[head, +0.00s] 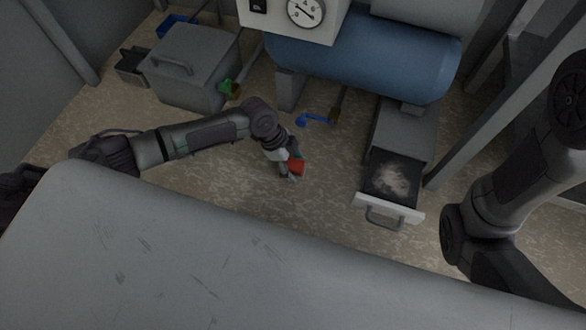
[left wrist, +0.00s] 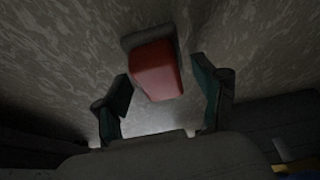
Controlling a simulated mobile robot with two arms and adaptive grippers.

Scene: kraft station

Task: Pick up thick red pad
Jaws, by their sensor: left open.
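The thick red pad (head: 297,167) shows in the head view on the mottled floor, partly hidden by my left gripper. In the left wrist view the red pad (left wrist: 156,71) lies just beyond the fingertips, between their lines, with a dark grey part along its far and left edges. My left gripper (head: 288,171) is open, and its two fingers also show in the left wrist view (left wrist: 160,92) with the pad's near end close to the gap. I cannot tell whether the fingers touch the pad. My right arm shows at the right of the head view, but its gripper is out of view.
An open drawer (head: 360,202) with pale powder stands to the right of my left gripper. A grey lidded box (head: 190,90), a green item (head: 226,87), a blue tool (head: 318,120) and a blue tank (head: 370,65) lie beyond. A grey surface fills the front.

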